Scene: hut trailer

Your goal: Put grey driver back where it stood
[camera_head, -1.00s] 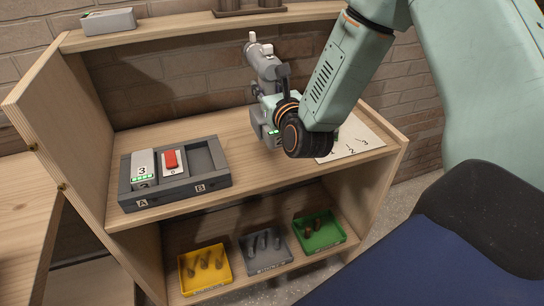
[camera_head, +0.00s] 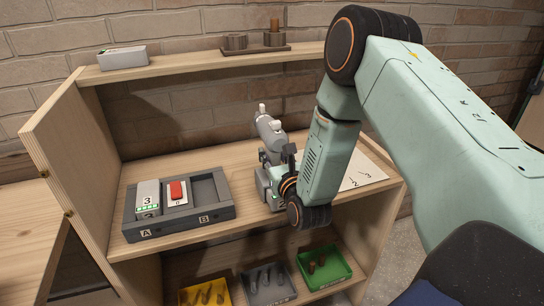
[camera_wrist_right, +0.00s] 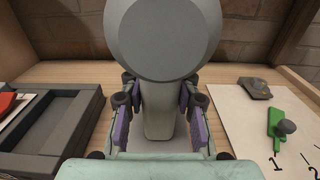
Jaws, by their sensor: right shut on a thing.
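The grey driver (camera_head: 268,132) is upright over the middle shelf, just right of the dark two-bay tray (camera_head: 180,222). Its base is low at the shelf surface, near the front edge; I cannot tell whether it bears on the board. My right gripper (camera_head: 284,184) is shut on the driver's handle. In the right wrist view the gripper's fingers (camera_wrist_right: 160,112) sit on both sides of the grey handle (camera_wrist_right: 160,128), and the driver's round end (camera_wrist_right: 163,40) fills the top. My left gripper is not in view.
The tray holds a white block marked 3 (camera_head: 148,195) and a red-topped piece (camera_head: 177,191). A numbered white sheet (camera_head: 366,172) lies right; the wrist view shows a green tool (camera_wrist_right: 275,122) and dark item (camera_wrist_right: 255,88) on it. Yellow (camera_head: 192,297), grey (camera_head: 250,295) and green (camera_head: 342,274) trays stand below.

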